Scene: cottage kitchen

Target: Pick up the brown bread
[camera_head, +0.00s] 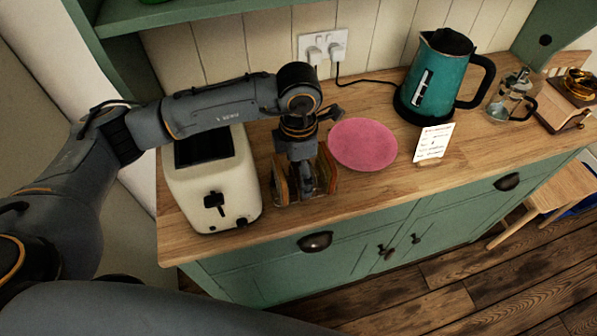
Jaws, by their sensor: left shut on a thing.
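My left gripper (304,186) points down at the counter's front, between the toaster and the pink plate. It is shut on the brown bread, which the fingers and wrist largely hide. Brown, slice-like pieces stand upright on either side of the fingers, one at the left (280,184) and one at the right (329,170). I cannot tell from this view which piece is between the fingers, or whether it is clear of the counter. My right gripper is not in view.
A cream toaster (190,198) stands close at the left. A pink plate (365,145) lies just right of the gripper. A teal kettle (432,80), a small card (434,143), a glass jug (508,100) and a coffee grinder (565,110) stand farther right. The wooden counter (350,190) is bare in front of the plate.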

